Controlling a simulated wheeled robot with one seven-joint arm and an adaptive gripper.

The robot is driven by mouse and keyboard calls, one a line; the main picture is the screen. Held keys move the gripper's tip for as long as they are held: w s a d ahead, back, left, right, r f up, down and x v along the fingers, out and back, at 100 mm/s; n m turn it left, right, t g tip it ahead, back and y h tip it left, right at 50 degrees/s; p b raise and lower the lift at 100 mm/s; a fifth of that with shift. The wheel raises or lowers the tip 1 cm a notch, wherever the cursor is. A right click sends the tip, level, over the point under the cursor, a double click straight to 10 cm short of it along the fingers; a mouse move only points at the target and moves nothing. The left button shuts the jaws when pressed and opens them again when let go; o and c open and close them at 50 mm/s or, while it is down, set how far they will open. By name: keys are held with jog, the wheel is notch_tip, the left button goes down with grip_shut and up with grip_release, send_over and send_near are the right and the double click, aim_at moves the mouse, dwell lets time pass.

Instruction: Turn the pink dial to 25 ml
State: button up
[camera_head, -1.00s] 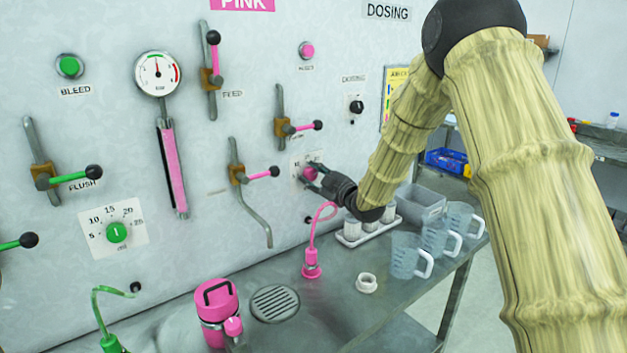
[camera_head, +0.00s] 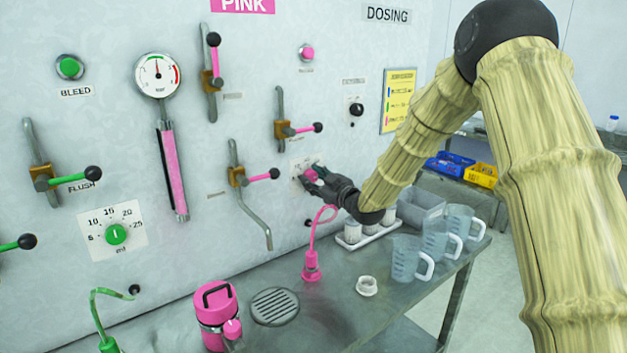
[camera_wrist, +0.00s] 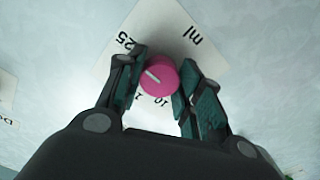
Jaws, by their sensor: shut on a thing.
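The pink dial (camera_wrist: 159,76) sits on a white scale card (camera_wrist: 182,33) on the wall panel. In the wrist view the card looks turned, with 25 at upper left, ml at upper right and 10 below. The dial's white mark slants, its upper-left end toward the 25; I cannot tell if it is exact. My gripper (camera_wrist: 156,79) is shut on the dial, one finger on each side. The left finger hides part of the scale. In the head view my gripper (camera_head: 312,179) covers much of the dial and card.
A pink curved spout (camera_head: 312,262), a white sample rack (camera_head: 368,233) and clear jugs (camera_head: 405,262) stand on the bench below. A green dial (camera_head: 116,233) is at the left.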

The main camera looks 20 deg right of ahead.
jog(key=shift+f, duration=0.15)
jog(key=o, duration=1)
jog(key=shift+d, duration=0.1)
jog(key=shift+o, duration=0.2)
jog(key=shift+s, duration=0.1)
jog(key=v, duration=1.1)
jog(key=shift+s, duration=0.4)
jog(key=shift+d, duration=0.1)
